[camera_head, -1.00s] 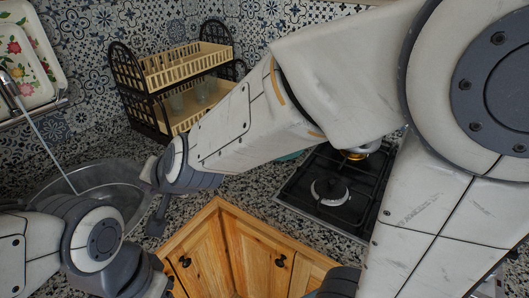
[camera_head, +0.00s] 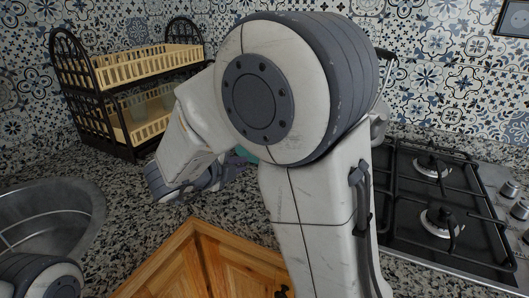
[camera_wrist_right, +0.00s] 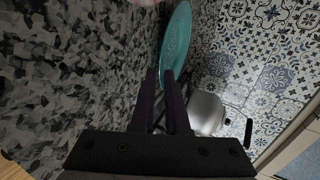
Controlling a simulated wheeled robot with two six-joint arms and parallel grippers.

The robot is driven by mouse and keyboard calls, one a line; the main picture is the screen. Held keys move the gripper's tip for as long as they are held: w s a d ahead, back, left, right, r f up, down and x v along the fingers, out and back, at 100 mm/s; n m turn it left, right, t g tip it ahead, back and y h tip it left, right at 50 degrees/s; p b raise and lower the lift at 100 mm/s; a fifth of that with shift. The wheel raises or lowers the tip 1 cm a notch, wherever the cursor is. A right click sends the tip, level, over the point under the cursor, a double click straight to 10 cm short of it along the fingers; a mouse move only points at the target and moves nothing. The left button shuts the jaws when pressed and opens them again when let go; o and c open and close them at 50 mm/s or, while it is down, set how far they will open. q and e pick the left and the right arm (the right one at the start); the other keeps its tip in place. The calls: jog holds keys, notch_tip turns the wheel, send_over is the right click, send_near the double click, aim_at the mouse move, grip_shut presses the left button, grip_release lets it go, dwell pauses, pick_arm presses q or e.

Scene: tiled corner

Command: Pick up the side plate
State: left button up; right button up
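The side plate looks to be the teal round plate (camera_wrist_right: 176,42) in the right wrist view. It is seen at a steep slant, close to the patterned wall, just beyond my right fingertips. My right gripper (camera_wrist_right: 160,74) has its fingers apart by a narrow gap, with the plate's near edge at or just past the tips. I cannot tell if they touch. In the head view only a small teal piece of the plate (camera_head: 245,153) shows behind my right arm. My right gripper (camera_head: 238,164) is mostly hidden there. My left gripper is out of view; a left arm link shows at bottom left.
A black and cream two-tier rack (camera_head: 130,95) stands at the left against the tiled wall. A sink (camera_head: 50,225) is at lower left. A gas hob (camera_head: 430,200) is on the right. A silver vessel (camera_wrist_right: 207,113) stands near the plate. Speckled counter (camera_head: 130,205) is clear between sink and rack.

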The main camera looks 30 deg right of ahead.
aim_at(250, 171)
jog(key=x, duration=0.5)
jog(key=shift+d+b, duration=0.25)
jog(key=shift+b, duration=0.15)
grip_shut()
dwell(0.9)
